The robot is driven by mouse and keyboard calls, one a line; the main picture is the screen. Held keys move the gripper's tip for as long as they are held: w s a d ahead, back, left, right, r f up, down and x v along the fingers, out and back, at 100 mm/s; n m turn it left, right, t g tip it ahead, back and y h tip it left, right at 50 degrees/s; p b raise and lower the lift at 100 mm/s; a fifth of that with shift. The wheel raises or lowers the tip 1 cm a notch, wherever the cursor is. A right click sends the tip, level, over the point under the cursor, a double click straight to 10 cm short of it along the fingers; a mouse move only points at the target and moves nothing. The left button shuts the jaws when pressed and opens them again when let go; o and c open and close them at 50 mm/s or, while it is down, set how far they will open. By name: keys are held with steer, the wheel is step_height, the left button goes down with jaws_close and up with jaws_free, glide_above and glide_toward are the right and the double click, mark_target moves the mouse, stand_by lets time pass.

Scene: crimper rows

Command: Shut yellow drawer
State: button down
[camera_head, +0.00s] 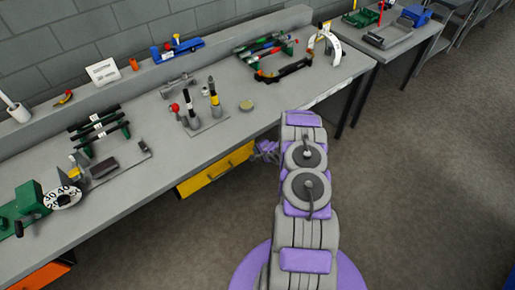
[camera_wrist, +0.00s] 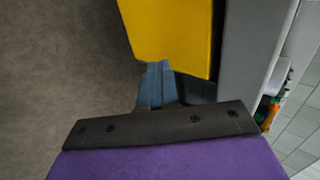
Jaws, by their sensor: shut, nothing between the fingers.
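My gripper (camera_head: 262,151) is at the drawer's right end, partly hidden by my arm. In the wrist view the blue-grey fingers (camera_wrist: 157,68) are together and empty, their tips at the yellow face's lower edge; I cannot tell whether they touch.
The workbench top (camera_head: 165,135) holds several tools and racks. An orange drawer (camera_head: 40,275) is at the bottom left. A second table (camera_head: 405,45) stands at the back right. The floor (camera_head: 430,170) right of my arm is clear.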

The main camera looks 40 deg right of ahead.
steer(key=shift+s+d+f+p+v, duration=0.4)
steer(key=shift+s+f+p+v, duration=0.35)
steer(key=shift+v, duration=5.15)
steer(key=w+a+r+n+g+h, duration=0.1)
steer(key=a+r+n+g, duration=0.15)
steer(key=r, duration=0.45)
steer(key=w+a+r+n+g+h, duration=0.1)
steer(key=r+n, duration=0.2)
steer(key=r, duration=0.5)
steer(key=s+a+r+n+g+b, duration=0.1)
steer(key=s+a+r+n, duration=0.1)
steer(key=s+a+r, duration=0.3)
steer(key=s+a+r+n+g+b, duration=0.1)
steer(key=a+r+g, duration=0.1)
steer(key=r, duration=0.4)
steer(key=s+a+r+n+g, duration=0.1)
steer(key=s+a+r+n, duration=0.2)
steer(key=s+a, duration=0.4)
steer(key=s+a+r+n+g+y, duration=0.1)
steer(key=s+a+r, duration=0.5)
steer(key=s, duration=0.7)
steer(key=s+a+r+n+g, duration=0.2)
steer(key=s+a+r+n, duration=0.3)
steer(key=s+a, duration=0.3)
steer(key=shift+s+a+g+y+b, duration=0.3)
steer(key=shift+s+g+b, duration=0.1)
steer(key=shift+s, duration=0.8)
